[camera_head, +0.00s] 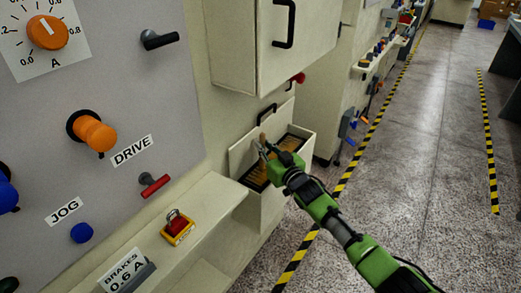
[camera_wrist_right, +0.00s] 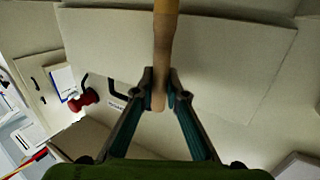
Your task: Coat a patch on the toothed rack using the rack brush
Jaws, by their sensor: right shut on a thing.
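My right gripper (camera_head: 266,149) is shut on a wooden handle, which I take to be that of the rack brush (camera_head: 262,138). In the wrist view the handle (camera_wrist_right: 165,45) stands between the fingertips (camera_wrist_right: 160,88) and runs up out of the picture; its bristles do not show. The gripper is over an open pale bin (camera_head: 303,146) low on the machine. In the bin lies a dark, brownish piece (camera_head: 254,183) that may be the toothed rack; its teeth are too small to make out, and the gripper partly covers it. My left gripper is not in view.
A pale cabinet (camera_head: 250,50) with a black handle hangs above the bin. A ledge (camera_head: 205,200) carries a yellow-and-red padlock-like piece (camera_head: 177,226). The control panel (camera_head: 160,90) with knobs stands at left. The floor (camera_head: 420,130) at right is open.

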